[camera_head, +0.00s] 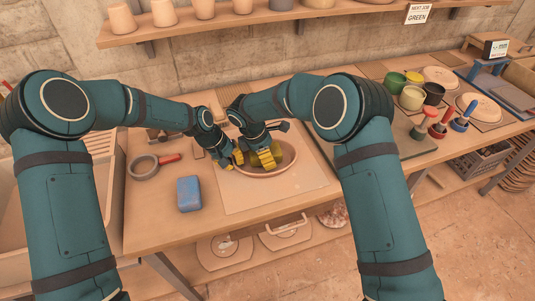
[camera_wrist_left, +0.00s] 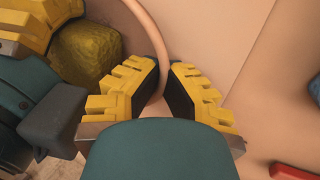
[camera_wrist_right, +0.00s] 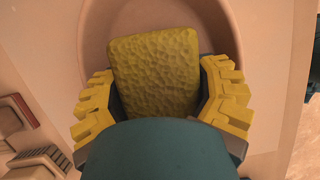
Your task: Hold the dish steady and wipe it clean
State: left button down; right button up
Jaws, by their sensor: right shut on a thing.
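The brown oval dish (camera_head: 285,166) lies on a pale square mat (camera_head: 262,195) on the bench. My left gripper (camera_head: 236,160) is at the dish's left rim. In the left wrist view its fingers (camera_wrist_left: 165,72) stand close together on both sides of the dish rim (camera_wrist_left: 150,30). My right gripper (camera_head: 266,160) is over the dish, shut on a yellow-green sponge (camera_wrist_right: 155,70). In the right wrist view the sponge is between its fingers, above the dish's inside. The sponge hides much of the dish floor there, so I cannot tell whether it is dirty.
A blue block (camera_head: 188,194) and a grey round tool with a red handle (camera_head: 145,167) lie left of the mat. Several coloured cups (camera_head: 411,98) and stamp-like tools (camera_head: 438,128) stand at the right. A shelf (camera_head: 180,33) with pots runs along the wall.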

jog(key=shift+f, duration=0.65)
dwell(0.6)
jog(key=shift+d, duration=0.15)
jog(key=shift+w+d, duration=0.1)
jog(key=shift+d, duration=0.25)
jog(key=shift+a, duration=0.15)
jog(key=shift+s+a+f, duration=0.1)
jog(key=shift+s+a, duration=0.2)
jog(key=shift+a, duration=0.6)
jog(key=shift+d, duration=0.2)
